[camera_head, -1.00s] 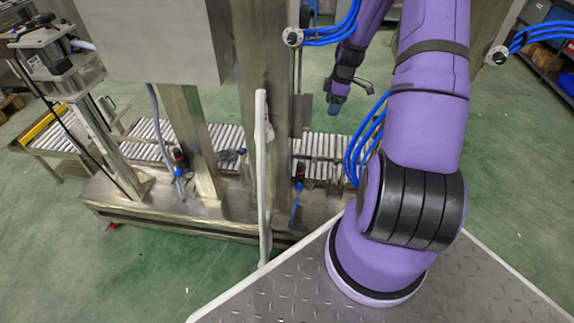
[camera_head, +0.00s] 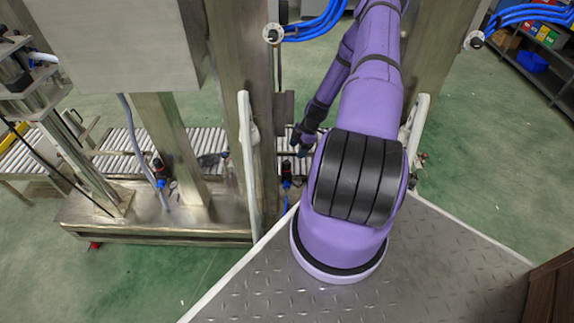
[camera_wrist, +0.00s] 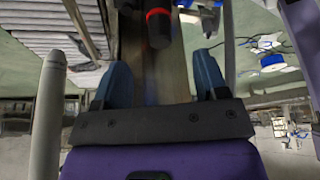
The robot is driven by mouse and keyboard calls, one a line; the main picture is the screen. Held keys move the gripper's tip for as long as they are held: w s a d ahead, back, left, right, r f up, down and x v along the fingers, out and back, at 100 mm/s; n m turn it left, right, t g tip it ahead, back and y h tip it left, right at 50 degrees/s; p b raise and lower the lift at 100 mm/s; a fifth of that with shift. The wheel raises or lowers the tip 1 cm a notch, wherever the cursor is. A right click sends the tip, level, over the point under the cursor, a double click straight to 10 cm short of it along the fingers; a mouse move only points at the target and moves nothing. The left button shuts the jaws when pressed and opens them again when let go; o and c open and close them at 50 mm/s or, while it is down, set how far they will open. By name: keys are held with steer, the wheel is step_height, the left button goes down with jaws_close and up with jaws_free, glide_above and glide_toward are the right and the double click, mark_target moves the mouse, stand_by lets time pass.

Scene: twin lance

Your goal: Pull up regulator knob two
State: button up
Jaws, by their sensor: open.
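A black regulator knob with a red ring (camera_wrist: 158,28) is at the top middle of the wrist view, ahead of my gripper and apart from it. What looks like the same regulator (camera_head: 287,172) stands by the steel post in the head view. A second, similar regulator (camera_head: 159,168) stands further left by another post. No label shows which is number two. My gripper (camera_wrist: 162,78) is open, its two blue fingers apart with nothing between them. In the head view my gripper (camera_head: 302,140) is just above and right of the nearer regulator, its fingertips small and dark.
Steel posts (camera_head: 258,110) and a white upright rail (camera_head: 247,165) stand close left of my arm. A roller conveyor (camera_head: 125,150) runs behind. Blue hoses (camera_head: 318,25) hang above. Green floor is open at the right, with shelves (camera_head: 545,60) beyond.

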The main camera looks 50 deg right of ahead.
steer(key=x, duration=0.9)
steer(key=shift+f, duration=0.25)
steer(key=shift+c, duration=0.3)
